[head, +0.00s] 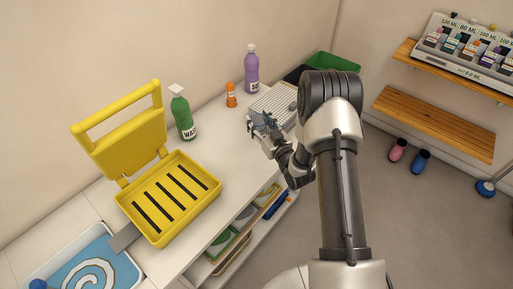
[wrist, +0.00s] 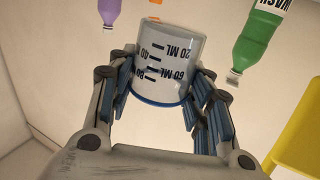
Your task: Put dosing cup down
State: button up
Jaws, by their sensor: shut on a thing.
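The dosing cup (wrist: 170,62) is a clear, whitish cup with black ML marks and a blue rim. In the wrist view it sits between the fingers of my gripper (wrist: 165,95), which is shut on it. Its marks read upside down there, as do the bottles. In the head view my gripper (head: 262,124) is over the white counter (head: 215,130), in front of the grey ribbed rack (head: 272,103). The cup is hard to make out there, and I cannot tell whether it touches the counter.
An open yellow case (head: 180,211) stands on the counter at left. A green bottle (head: 182,115), an orange bottle (head: 231,95) and a purple bottle (head: 251,70) stand along the back. A green bin (head: 335,63) is beyond the rack. Counter between case and gripper is clear.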

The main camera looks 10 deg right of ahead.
notch_tip(320, 180, down, 12)
jog(key=b, duration=0.2)
jog(key=shift+r+b, duration=0.15)
jog(key=shift+b, duration=0.25)
jog(key=shift+f, duration=0.2)
jog(key=o, duration=1)
jog(key=shift+r, duration=0.15)
